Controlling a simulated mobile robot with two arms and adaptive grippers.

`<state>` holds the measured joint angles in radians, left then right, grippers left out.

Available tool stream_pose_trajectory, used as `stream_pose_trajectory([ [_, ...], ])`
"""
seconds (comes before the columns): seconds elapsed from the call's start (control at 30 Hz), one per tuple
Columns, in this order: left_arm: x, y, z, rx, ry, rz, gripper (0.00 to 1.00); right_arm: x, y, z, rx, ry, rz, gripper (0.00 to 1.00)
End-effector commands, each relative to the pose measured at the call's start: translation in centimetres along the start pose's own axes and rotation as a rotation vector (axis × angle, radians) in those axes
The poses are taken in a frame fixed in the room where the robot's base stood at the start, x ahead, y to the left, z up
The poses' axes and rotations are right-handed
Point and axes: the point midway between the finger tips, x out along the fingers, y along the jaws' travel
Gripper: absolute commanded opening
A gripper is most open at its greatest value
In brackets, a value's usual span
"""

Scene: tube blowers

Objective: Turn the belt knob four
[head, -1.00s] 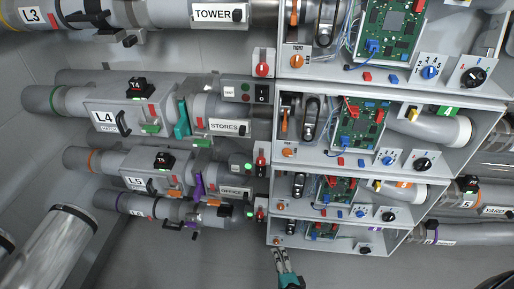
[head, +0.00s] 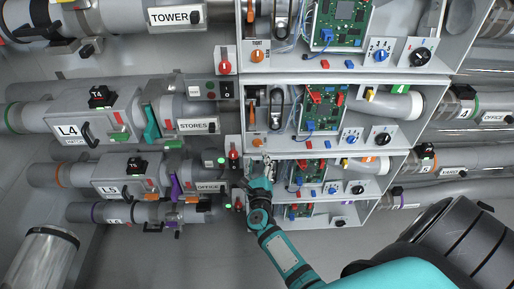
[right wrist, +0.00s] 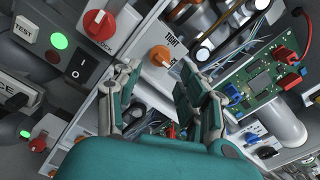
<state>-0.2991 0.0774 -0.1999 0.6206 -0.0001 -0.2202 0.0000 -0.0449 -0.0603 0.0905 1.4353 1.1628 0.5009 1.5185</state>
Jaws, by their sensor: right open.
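An orange belt knob (head: 257,143) with a white pointer is on the front plate of the second visible bay from the top. In the right wrist view this orange knob (right wrist: 160,55) sits beside the word TIGHT, and no number shows on it. My right gripper (head: 259,166) is just below it in the head view. In the right wrist view my open right gripper (right wrist: 160,85) has its fingers apart, with the knob beyond and between them; I see no contact. A similar orange knob (head: 257,55) is on the bay above. My left gripper is not in view.
A red lock knob (right wrist: 97,22) and a black switch (right wrist: 80,66) are left of the orange knob. A green circuit board (right wrist: 255,85) with a red clamp is at right. Blue knobs (head: 350,139) and black knobs (head: 382,138) share the front plate. Labelled pipes fill the left side.

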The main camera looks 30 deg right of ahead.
Motion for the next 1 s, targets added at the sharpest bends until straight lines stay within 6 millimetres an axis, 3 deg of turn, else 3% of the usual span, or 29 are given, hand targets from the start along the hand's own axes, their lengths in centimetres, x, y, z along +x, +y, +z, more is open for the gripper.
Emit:
stream_pose_trajectory([
  [0.1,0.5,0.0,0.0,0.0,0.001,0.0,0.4,2.6,0.1,-0.1,0.0,-0.002,-0.001,0.42],
  [0.33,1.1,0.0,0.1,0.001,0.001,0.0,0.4,5.9,0.1,-0.1,-0.001,-0.001,0.0,0.42],
  [0.77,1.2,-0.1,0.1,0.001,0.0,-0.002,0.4,6.8,0.0,0.0,-0.001,0.0,0.001,0.42],
  [1.0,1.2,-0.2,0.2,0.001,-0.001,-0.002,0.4,6.8,0.1,0.0,-0.001,0.0,0.001,0.1],
])
